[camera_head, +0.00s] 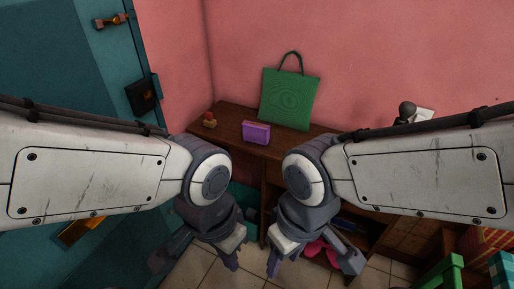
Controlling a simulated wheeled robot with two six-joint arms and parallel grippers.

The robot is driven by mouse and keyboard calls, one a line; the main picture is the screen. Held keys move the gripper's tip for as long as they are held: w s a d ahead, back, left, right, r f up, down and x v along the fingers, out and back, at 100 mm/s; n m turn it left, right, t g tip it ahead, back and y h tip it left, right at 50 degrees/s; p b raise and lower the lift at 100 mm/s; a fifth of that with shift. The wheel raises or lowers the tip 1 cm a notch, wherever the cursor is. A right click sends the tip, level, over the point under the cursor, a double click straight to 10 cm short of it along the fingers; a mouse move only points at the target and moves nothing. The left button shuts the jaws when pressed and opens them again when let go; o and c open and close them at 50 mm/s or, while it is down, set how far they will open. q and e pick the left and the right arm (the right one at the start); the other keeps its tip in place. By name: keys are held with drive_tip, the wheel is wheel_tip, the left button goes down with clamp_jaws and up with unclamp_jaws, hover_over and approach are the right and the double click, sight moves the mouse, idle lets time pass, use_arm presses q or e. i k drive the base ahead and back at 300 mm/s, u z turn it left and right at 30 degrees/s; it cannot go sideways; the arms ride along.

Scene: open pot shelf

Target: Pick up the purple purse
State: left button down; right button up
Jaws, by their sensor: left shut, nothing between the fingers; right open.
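The purple purse (256,132) is a small boxy thing standing on the wooden shelf top, in front of a green tote bag (289,97). My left gripper (200,262) hangs below and to the left of the purse, apart from it and lower than the shelf top; it is shut and empty. My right gripper (313,268) hangs below and to the right of the purse, also apart from it; it is open and empty. Nothing covers the purse.
A small red-topped item (210,120) stands left of the purse on the shelf top (234,116). A dark round-headed object (407,110) is at the right. A teal door (60,60) is at the left. A green chair (441,275) is at the lower right.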

sight(258, 133)
drive_tip(key=u, duration=0.15)
drive_tip(key=i, duration=1.3)
drive_tip(key=z, duration=0.65)
